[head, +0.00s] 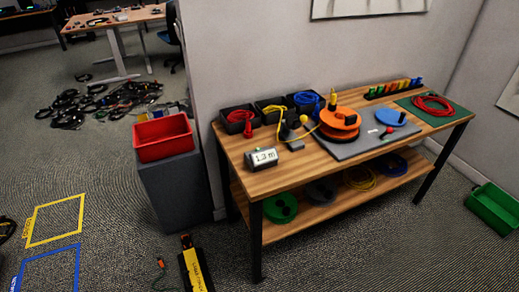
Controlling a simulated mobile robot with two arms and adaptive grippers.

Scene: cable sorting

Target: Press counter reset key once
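The counter (262,159) is a small grey box at the front left of the wooden workbench (330,173). Its pale display faces me and seems to read about 1.3 m. I cannot make out a separate reset key on it at this size. Behind it and to its right stands a small dark grey device (291,143), with a yellow cable running by it towards an orange reel (340,122). Neither of my grippers is in view.
Black bins with coloured cables line the bench's back left. A red crate (163,140) sits on a grey cabinet left of the bench. A black-and-yellow object (194,268) lies on the floor in front. A green crate (494,208) is at right. Open carpet lies at lower right.

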